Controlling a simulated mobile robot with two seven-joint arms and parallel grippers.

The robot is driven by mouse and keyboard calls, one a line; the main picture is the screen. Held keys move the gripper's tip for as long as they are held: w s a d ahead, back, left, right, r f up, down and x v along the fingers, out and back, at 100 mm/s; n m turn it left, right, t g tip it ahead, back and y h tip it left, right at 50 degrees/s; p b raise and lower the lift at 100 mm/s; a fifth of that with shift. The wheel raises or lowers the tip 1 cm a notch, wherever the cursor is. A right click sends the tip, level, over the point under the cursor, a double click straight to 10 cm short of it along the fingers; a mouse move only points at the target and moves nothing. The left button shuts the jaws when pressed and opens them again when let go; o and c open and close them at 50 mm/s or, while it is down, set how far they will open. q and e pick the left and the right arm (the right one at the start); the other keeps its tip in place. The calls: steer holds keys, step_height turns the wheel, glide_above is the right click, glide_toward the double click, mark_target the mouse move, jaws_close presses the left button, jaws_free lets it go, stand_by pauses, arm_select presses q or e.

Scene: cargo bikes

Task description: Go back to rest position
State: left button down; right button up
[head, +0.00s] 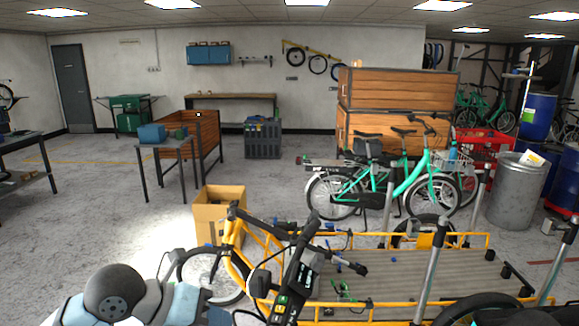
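Neither of my grippers shows in the head view. A grey-blue and black jointed part at the bottom left looks like my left arm; its gripper is out of sight. No part of my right arm can be made out. Close in front stands a yellow cargo bike (236,262) with a black handlebar (292,280) and a flat cargo bed (410,275). Several small green, blue and dark items lie on or around the bed.
An open cardboard box (218,215) stands behind the bike's front. Green bicycles (400,180) stand behind the bed, near wooden crates (395,90). A metal bin (515,190) and a blue barrel (537,117) are at right. Floor at left, before a table (160,143), is clear.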

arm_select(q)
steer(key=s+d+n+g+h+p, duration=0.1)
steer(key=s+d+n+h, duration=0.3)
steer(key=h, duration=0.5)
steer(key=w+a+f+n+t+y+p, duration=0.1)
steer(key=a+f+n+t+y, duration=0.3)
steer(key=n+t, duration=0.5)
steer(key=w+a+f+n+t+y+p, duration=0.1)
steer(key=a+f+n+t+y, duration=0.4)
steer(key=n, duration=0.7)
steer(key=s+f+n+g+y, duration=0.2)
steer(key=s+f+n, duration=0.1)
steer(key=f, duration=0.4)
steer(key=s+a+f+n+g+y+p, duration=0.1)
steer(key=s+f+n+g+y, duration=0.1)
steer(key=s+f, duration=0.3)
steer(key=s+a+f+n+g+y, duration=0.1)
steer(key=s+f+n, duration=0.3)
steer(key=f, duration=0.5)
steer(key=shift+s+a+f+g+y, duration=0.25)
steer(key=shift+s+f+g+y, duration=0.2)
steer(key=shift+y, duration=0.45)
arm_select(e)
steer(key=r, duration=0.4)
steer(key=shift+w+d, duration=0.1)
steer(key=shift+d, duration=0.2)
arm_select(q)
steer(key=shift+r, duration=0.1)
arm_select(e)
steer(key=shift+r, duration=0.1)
